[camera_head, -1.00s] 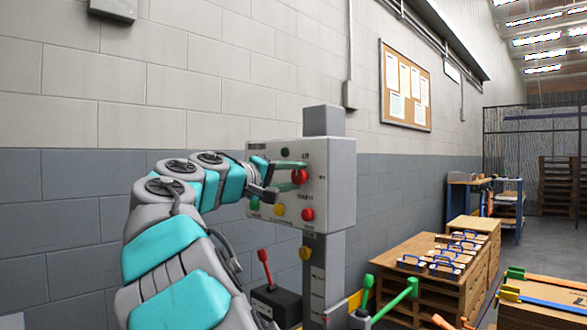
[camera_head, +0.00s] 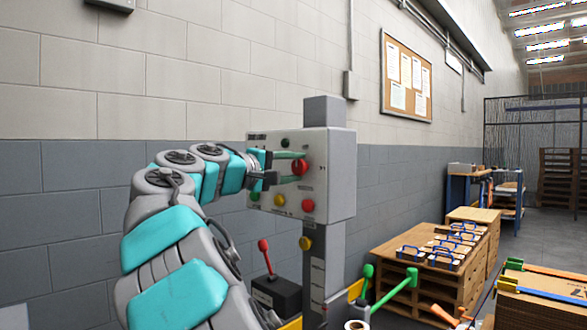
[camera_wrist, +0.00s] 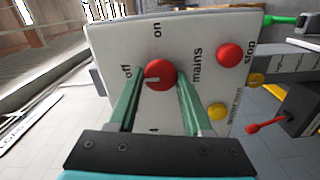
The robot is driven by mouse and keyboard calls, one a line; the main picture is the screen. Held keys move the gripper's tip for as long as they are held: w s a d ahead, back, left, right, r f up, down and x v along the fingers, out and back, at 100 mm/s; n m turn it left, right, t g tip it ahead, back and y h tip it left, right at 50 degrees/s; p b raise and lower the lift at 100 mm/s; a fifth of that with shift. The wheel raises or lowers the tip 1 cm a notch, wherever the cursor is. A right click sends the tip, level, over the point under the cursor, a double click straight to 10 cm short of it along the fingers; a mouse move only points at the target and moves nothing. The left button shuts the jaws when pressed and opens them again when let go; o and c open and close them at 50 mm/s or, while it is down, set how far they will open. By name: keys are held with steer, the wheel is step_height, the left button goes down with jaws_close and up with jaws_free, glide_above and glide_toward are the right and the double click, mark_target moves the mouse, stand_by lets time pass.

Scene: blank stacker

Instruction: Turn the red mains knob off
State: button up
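The red mains knob (camera_wrist: 164,72) is on the front of a light grey control box (camera_head: 339,180). In the wrist view its white pointer mark points left, roughly toward the "off" label; the "on" label is above the knob. My gripper (camera_wrist: 160,78) has its two green fingers on either side of the knob, with the tips close to its rim. The fingers stand apart and a narrow gap seems to show beside the knob. The head view also shows the knob (camera_head: 300,167) between the upper and lower fingers.
The box also carries a red stop button (camera_head: 307,205), a yellow button (camera_head: 279,200) and green ones. A red-knobbed lever (camera_head: 264,246) stands below it, beside the post. A wall is behind.

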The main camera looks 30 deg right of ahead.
steer(key=o, duration=0.4)
steer(key=shift+a, duration=0.2)
steer(key=v, duration=0.7)
steer(key=shift+s+a+b, duration=0.1)
steer(key=shift+a+b, duration=0.15)
steer(key=shift+b, duration=0.15)
